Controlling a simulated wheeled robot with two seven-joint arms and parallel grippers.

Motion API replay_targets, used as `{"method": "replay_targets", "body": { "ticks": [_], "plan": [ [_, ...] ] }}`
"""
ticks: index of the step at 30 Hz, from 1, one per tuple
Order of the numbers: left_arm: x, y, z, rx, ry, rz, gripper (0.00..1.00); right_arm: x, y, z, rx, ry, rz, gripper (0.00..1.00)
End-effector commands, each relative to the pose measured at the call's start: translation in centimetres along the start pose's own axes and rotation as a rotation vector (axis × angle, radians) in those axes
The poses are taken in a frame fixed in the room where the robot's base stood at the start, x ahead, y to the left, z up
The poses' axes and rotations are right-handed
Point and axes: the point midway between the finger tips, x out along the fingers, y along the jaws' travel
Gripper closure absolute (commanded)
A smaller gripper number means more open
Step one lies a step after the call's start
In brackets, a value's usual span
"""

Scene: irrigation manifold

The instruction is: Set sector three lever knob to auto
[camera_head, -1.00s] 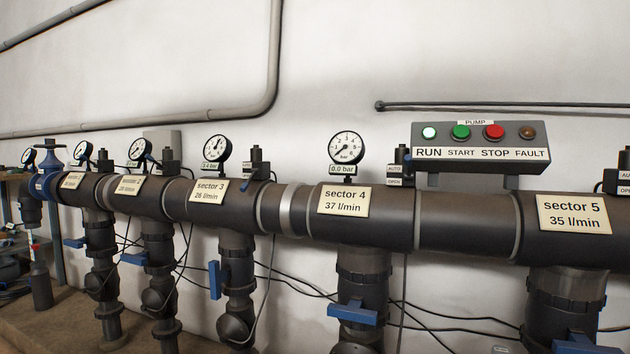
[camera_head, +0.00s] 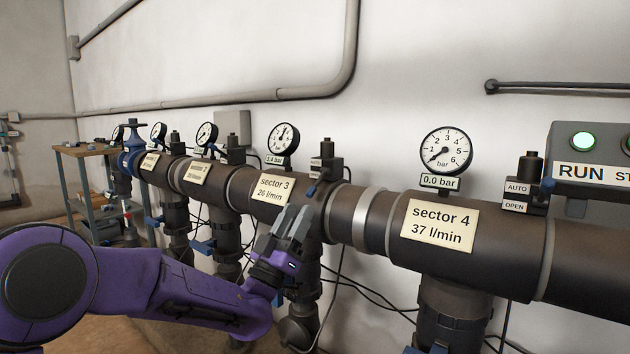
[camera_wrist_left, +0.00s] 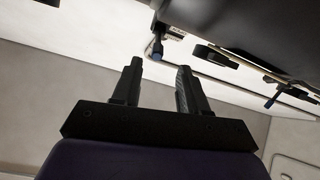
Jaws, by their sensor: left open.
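The sector 3 lever knob (camera_head: 311,190) is small and blue. The box's small labels are too small to read. My left gripper (camera_head: 296,214) is open and empty, in front of the pipe just below and left of the knob. My right gripper is out of view.
The sector 4 box (camera_head: 524,185) with AUTO and OPEN labels stands at the right, by the pump panel (camera_head: 590,150). Pressure gauges, such as the sector 3 one (camera_head: 283,139), rise above the pipe. Loose cables hang below.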

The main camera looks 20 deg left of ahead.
Motion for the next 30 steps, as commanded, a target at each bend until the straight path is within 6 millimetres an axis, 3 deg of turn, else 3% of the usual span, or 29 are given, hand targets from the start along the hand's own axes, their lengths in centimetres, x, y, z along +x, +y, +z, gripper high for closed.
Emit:
{"method": "replay_targets", "body": {
  "ticks": [3,9,14,21,22,25,26,30],
  "plan": [
    [3.1,0.3,0.2,-0.005,0.001,0.004,0.57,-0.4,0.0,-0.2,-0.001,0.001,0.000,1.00],
    [6.9,0.3,0.3,-0.006,-0.002,0.003,0.57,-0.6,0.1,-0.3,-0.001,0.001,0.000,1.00],
    [8.2,0.2,0.4,-0.006,-0.005,0.001,0.57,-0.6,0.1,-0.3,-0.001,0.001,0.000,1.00],
    [8.3,0.1,0.3,-0.005,-0.005,-0.001,0.57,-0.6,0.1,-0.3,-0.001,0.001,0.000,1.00],
    [8.3,0.1,0.3,-0.005,-0.005,-0.001,0.63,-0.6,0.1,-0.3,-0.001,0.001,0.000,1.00],
    [8.2,0.1,0.3,-0.004,-0.005,-0.001,0.96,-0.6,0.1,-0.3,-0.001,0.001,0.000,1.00],
    [8.2,0.1,0.3,-0.004,-0.005,-0.001,1.00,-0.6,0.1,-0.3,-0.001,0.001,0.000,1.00],
    [8.2,0.1,0.3,-0.004,-0.005,-0.001,1.00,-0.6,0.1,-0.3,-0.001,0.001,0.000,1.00]
  ]
}}
